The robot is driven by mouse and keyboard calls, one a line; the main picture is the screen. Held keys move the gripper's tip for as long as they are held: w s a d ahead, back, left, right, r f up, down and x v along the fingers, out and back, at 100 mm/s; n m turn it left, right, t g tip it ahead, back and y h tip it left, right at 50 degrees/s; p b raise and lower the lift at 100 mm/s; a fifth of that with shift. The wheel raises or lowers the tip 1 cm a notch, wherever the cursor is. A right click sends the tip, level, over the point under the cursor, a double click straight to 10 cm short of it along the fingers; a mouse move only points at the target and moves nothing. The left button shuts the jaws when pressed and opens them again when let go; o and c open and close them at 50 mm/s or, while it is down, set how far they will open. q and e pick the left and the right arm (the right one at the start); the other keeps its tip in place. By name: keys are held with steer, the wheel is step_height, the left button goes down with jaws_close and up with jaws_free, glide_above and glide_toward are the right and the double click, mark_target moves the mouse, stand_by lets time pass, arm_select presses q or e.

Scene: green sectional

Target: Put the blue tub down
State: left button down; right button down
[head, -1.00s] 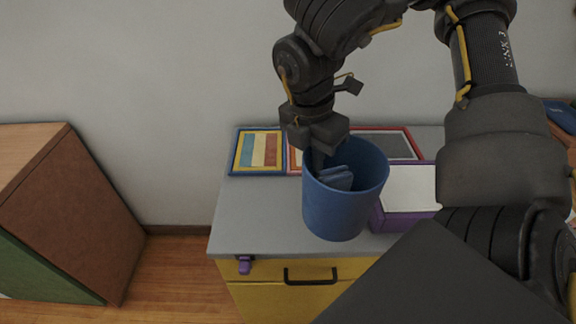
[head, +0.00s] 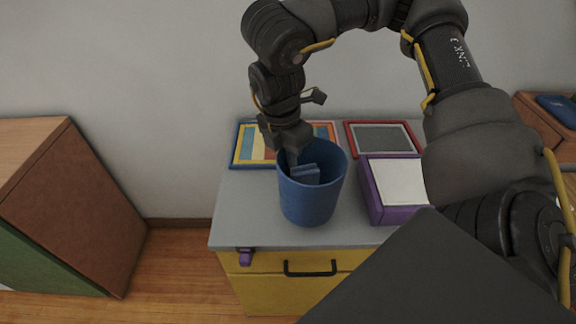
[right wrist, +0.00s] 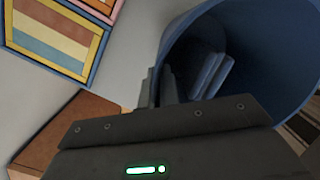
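The blue tub (head: 312,203) is upright over the grey top of the yellow cabinet (head: 237,216), left of the purple box. I cannot tell whether its base touches the top. My right gripper (head: 292,160) points down at the tub's left rear rim, shut on the wall with one finger inside. The right wrist view shows the fingers (right wrist: 160,88) on either side of the tub's wall (right wrist: 268,22). Blue blocky pieces (head: 305,174) show inside the tub; they also appear in the right wrist view (right wrist: 213,75). My left gripper is not in view.
A purple box with a white top (head: 398,183) stands right of the tub. Behind lie a striped picture frame (head: 240,160) and a red-framed grey panel (head: 383,139). The cabinet top's left front is clear. A brown cabinet (head: 75,215) stands far left.

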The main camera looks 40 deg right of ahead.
steer(key=shift+w+f, duration=0.15)
steer(key=shift+f, duration=0.8)
steer(key=shift+w+f, duration=0.1)
steer(key=shift+f, duration=0.95)
steer(key=c, duration=1.6)
jaws_free()
steer(key=shift+c, duration=0.2)
